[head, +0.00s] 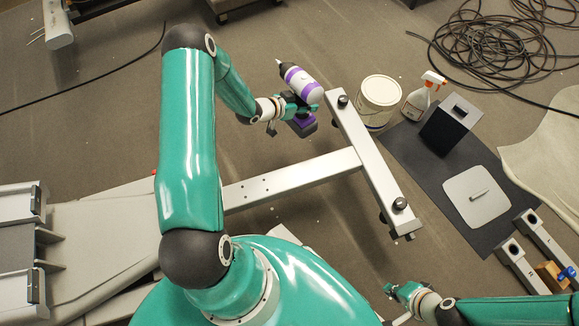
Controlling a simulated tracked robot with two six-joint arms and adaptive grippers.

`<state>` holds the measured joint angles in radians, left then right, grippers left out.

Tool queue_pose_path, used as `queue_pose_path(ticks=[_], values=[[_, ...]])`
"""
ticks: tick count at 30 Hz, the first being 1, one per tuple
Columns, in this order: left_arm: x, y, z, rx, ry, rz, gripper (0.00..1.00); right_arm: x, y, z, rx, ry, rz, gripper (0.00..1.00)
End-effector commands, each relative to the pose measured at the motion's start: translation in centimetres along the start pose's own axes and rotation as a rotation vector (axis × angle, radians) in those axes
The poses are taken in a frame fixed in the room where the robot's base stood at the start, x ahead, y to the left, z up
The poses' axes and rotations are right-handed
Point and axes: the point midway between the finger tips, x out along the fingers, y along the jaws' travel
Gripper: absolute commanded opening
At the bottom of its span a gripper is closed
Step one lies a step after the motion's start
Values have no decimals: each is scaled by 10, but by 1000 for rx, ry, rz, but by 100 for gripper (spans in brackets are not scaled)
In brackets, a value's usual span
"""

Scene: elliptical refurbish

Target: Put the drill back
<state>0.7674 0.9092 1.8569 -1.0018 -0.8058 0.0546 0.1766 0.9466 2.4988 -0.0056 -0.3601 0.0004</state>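The drill (303,85) is white and purple with a black nose and a purple base. It is at the upper middle of the head view, nose toward the upper left. My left gripper (291,106) is at the drill's handle, between its body and base, and appears closed around it. The fingers are partly hidden by the drill. My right gripper (395,290) is low at the right, far from the drill, with nothing visible in it. Its fingers are too small to read.
A grey metal T-shaped frame (290,178) with black feet lies just below the drill. A white bucket (378,98), a spray bottle (421,98) and a dark mat (415,158) with a black box (448,126) and a grey plate (477,197) are at right. Coiled black cable (490,45) lies at upper right.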

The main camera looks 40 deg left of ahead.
Motion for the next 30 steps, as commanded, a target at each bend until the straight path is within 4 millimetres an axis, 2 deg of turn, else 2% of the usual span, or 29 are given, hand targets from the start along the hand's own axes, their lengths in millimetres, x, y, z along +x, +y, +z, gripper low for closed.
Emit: queue_pose_path(ticks=[1, 3, 6, 13, 30], values=[[1, -2, 19, 24, 4, 8, 0, 9, 3, 0, 0, 0, 0, 0], [0, 0, 37, 58, 3, 22, 0, 13, 5, 0, 0, 0, 0, 0], [-2, 1, 55, 92, 5, 38, 0, 17, 6, 0, 0, 0, 0, 0], [3, 2, 82, 120, 5, 52, 0, 26, 9, 0, 0, 0, 0, 0], [59, -8, 188, 119, 4, 50, 0, 73, 26, 0, 0, 0, 0, 0]])
